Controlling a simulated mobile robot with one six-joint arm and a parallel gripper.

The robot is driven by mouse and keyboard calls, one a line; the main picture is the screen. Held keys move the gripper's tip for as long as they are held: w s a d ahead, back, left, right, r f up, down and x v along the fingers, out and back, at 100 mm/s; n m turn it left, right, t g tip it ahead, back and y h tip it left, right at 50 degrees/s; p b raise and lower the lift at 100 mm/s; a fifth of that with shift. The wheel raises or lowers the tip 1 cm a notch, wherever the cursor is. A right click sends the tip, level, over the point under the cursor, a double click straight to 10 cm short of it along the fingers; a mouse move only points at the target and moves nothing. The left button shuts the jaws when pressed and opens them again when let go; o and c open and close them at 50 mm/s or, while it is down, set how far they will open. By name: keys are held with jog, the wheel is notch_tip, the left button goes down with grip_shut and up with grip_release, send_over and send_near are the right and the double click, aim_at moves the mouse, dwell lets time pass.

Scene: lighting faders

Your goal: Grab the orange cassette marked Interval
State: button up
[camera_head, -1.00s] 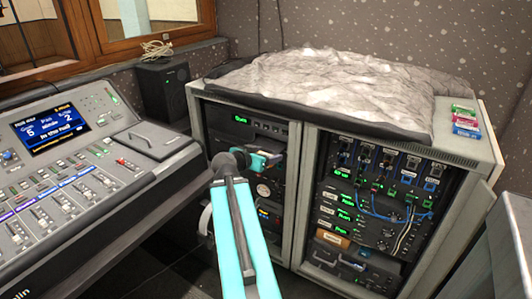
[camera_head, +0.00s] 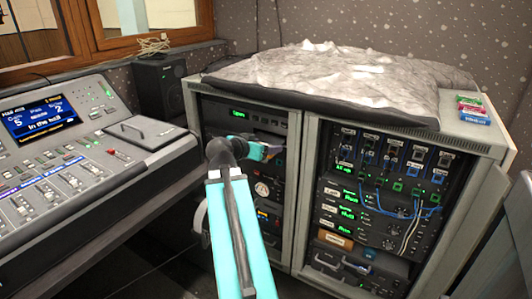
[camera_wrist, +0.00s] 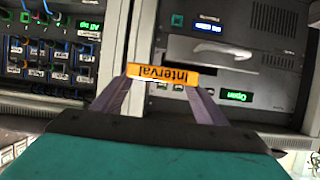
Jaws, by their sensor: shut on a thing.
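The orange cassette marked Interval (camera_wrist: 172,75) shows in the wrist view, its lettering upside down, between the two fingertips of my gripper (camera_wrist: 165,86). My gripper is shut on it. The cassette is in front of a grey deck panel (camera_wrist: 217,52) with a dark slot behind it; I cannot tell whether part of it is still inside the slot. In the head view my gripper (camera_head: 268,150) reaches to the left rack bay, and the cassette cannot be made out there.
The rack cabinet (camera_head: 299,190) has a right bay with patch cables (camera_head: 405,208). A grey crumpled cover (camera_head: 335,78) and several small coloured cases (camera_head: 472,108) lie on top. A mixing desk (camera_head: 60,165) stands at left, a black speaker (camera_head: 160,80) behind it.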

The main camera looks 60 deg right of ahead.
jog(key=shift+s+a+f+b, duration=0.2)
jog(key=shift+s+a+b, duration=0.3)
jog(key=shift+b, duration=3.75)
jog(key=shift+s+a+r+b, duration=0.2)
jog(key=shift+a+b, duration=0.35)
jog(key=shift+b, duration=1.1)
jog(key=shift+w, duration=0.1)
